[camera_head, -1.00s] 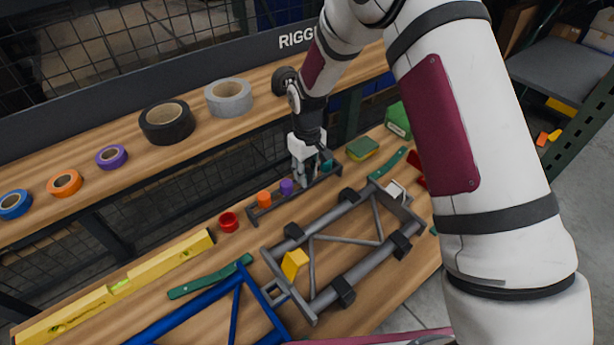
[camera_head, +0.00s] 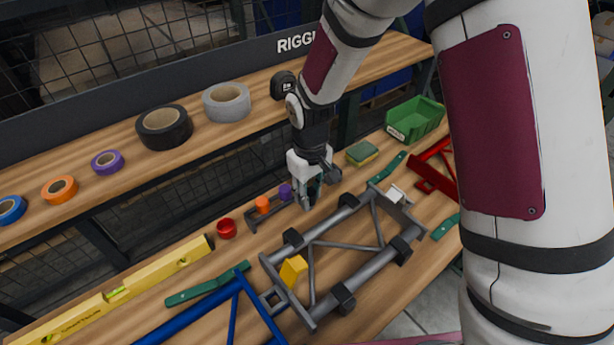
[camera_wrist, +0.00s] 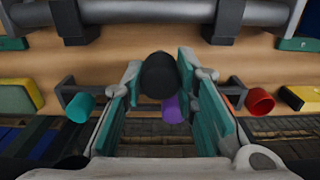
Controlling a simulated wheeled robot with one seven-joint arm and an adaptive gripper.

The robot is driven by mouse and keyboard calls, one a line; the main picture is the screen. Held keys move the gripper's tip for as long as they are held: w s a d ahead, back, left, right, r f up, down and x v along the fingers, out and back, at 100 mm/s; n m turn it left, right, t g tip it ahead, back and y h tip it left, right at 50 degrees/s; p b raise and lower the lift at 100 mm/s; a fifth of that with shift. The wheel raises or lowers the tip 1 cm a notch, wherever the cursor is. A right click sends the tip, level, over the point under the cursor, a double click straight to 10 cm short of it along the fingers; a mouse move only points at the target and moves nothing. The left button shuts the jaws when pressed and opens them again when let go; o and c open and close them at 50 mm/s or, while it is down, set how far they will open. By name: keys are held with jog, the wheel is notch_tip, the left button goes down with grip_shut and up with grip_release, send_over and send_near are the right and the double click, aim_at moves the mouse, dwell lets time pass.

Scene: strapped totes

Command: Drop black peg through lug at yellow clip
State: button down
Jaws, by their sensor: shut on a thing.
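My gripper (camera_wrist: 158,85) is shut on the black peg (camera_wrist: 160,76), which stands between the teal-padded fingers in the wrist view. In the head view my gripper (camera_head: 310,196) is just in front of the peg rack, near the back edge of the grey tube frame; the peg is hard to make out there. The yellow clip (camera_head: 293,269) sits on the near-left end of the grey frame (camera_head: 345,245). A grey lug with a square opening (camera_head: 271,298) is beside it, apart from my gripper. A white clip (camera_head: 396,194) is at the frame's far-right end.
The rack (camera_head: 253,219) holds orange (camera_head: 262,204) and purple (camera_head: 285,192) pegs; a teal peg (camera_wrist: 80,107) shows in the wrist view. Black blocks (camera_head: 343,298) clamp the grey frame.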

jog(key=s, duration=0.6)
jog(key=shift+s+d+r, duration=0.1)
jog(key=shift+s+r, duration=0.2)
jog(key=shift+r, duration=0.1)
jog(key=shift+s+r+p, duration=0.15)
jog(key=shift+r+p, duration=1.25)
jog(key=shift+r, duration=1.05)
